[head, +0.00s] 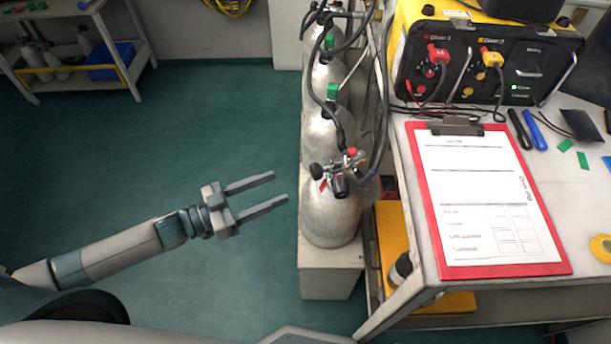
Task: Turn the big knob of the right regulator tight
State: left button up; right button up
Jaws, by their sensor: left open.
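A regulator (345,165) with black knobs and a red part sits on top of the nearest silver cylinder (332,222). One black knob (317,171) sticks out on its left side, and another black knob (342,187) faces the front. I cannot tell which is the big knob, or whether it is tight. My left gripper (280,187) is open and empty, its two fingers pointing right. In the picture it is left of the regulator and the cylinder, apart from both. My right gripper is out of view.
More cylinders (323,130) with green-marked valves and black hoses stand in a row behind. A table on the right holds a red clipboard (558,262), a yellow-and-black diver panel (420,75) and pens. A shelf (142,58) stands back left. Green floor (215,110) is clear.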

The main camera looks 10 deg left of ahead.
aim_at(312, 173)
pick_arm(q)
jog(key=b+x, duration=0.1)
jog(key=x, duration=0.7)
jog(key=shift+w+d, duration=0.5)
jog(key=shift+d, duration=0.15)
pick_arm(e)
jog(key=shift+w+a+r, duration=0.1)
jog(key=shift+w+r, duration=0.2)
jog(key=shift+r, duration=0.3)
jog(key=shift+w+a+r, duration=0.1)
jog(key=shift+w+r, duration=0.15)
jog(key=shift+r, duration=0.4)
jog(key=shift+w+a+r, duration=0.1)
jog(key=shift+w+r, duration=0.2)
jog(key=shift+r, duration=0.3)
pick_arm(q)
jog(key=c, duration=1.1)
